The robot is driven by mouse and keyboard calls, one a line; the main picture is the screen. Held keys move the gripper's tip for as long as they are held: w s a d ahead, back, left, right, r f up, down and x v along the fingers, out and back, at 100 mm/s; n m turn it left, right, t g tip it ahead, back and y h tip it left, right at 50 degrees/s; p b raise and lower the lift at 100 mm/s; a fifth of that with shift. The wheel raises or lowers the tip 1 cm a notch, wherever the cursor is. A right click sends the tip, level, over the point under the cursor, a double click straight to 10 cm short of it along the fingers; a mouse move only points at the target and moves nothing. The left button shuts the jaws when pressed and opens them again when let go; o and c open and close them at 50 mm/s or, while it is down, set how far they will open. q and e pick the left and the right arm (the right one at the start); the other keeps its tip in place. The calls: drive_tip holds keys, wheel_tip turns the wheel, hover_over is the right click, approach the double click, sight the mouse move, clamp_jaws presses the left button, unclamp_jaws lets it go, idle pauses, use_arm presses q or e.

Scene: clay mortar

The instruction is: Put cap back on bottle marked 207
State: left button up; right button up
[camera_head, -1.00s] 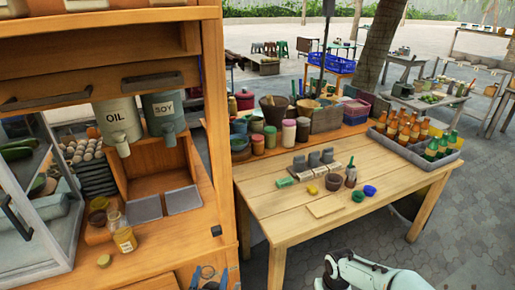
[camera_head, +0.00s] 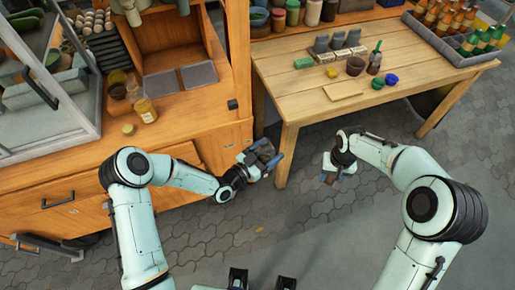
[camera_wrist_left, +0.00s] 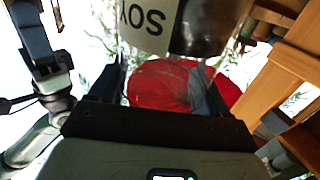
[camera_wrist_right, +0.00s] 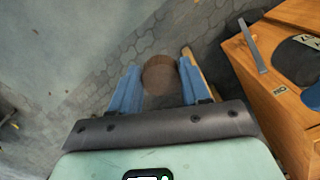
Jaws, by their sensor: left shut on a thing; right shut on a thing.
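My left gripper (camera_head: 272,160) is in front of the wooden stall, shut on a dark-filled clear bottle. In the left wrist view the bottle (camera_wrist_left: 205,35) carries a pale label reading SOY upside down, and red shows between the fingers. My right gripper (camera_head: 334,172) is over the paving to the right, shut on a brown round cap-like piece (camera_wrist_right: 160,75). The two grippers are apart. A clear bottle with yellow contents (camera_head: 144,108) stands uncapped-looking on the stall counter, beside a small yellowish disc (camera_head: 128,130). I can read no 207 on anything.
The stall counter (camera_head: 190,122) is at left, with grey trays (camera_head: 160,86) and a brown jar (camera_head: 118,91). The light wooden table (camera_head: 300,103) at right holds a small bowl (camera_head: 355,66) and a bottle crate (camera_head: 440,40). Paving between is free.

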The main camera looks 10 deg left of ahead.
idle(0.3)
drive_tip(key=w+a+r+m, duration=0.2)
drive_tip(key=w+a+r, duration=0.4)
drive_tip(key=a, duration=0.4)
wheel_tip(320, 180, up, 11)
drive_tip(key=m, duration=0.3)
hover_over(265, 157)
drive_tip(key=w, duration=0.2)
drive_tip(key=shift+w+a+r, duration=0.1)
drive_tip(key=shift+w+a, duration=0.1)
drive_tip(key=shift+f, duration=2.05)
drive_tip(key=shift+f, duration=0.9)
